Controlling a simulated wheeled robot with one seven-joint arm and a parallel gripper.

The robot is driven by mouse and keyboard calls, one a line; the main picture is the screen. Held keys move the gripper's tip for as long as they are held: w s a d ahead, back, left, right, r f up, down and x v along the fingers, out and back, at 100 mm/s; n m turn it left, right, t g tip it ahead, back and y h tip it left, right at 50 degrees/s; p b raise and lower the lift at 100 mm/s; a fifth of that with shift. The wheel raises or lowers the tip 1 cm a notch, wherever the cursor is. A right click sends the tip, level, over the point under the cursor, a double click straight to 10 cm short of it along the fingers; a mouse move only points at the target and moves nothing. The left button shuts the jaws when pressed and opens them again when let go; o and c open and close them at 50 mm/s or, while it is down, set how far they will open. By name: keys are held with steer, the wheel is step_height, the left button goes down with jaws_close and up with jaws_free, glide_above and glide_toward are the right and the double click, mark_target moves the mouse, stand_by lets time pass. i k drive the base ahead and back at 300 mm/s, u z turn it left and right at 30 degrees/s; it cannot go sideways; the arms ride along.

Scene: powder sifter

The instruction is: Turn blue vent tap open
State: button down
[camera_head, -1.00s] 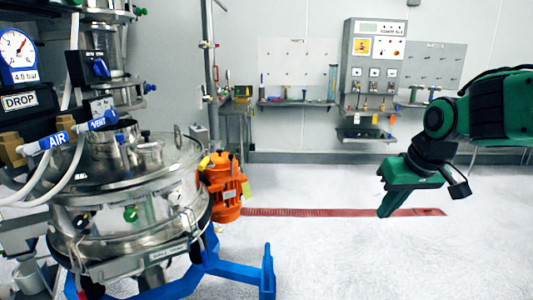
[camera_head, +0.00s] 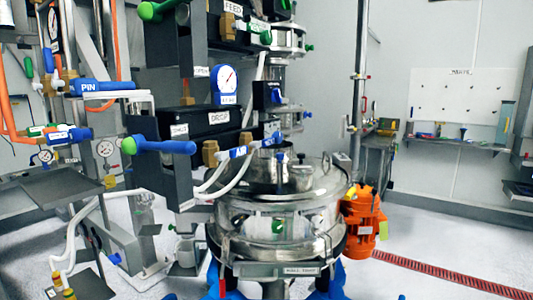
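The blue vent tap (camera_head: 271,141) is a small blue lever beside the steel sifter vessel, just right of and behind the blue AIR tap (camera_head: 238,152). Its label is too small and foreshortened to read here. White hoses run down to the left from below the two taps. Brass fittings sit at their left ends. Whether the vent tap is open or closed cannot be told from this view. My gripper is out of the picture.
The round steel vessel (camera_head: 285,195) stands centrally with an orange motor (camera_head: 362,218) at its right. Black valve boxes, a pressure gauge (camera_head: 226,80), a blue PIN lever (camera_head: 101,86) and a green-tipped blue lever (camera_head: 160,146) crowd the left. Open floor lies at the right.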

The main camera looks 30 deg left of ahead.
mark_target(265, 142)
steer(key=u, duration=1.25)
steer(key=k, duration=1.05)
steer(key=z, duration=0.65)
steer(key=i, duration=1.8)
steer(key=u, duration=0.4)
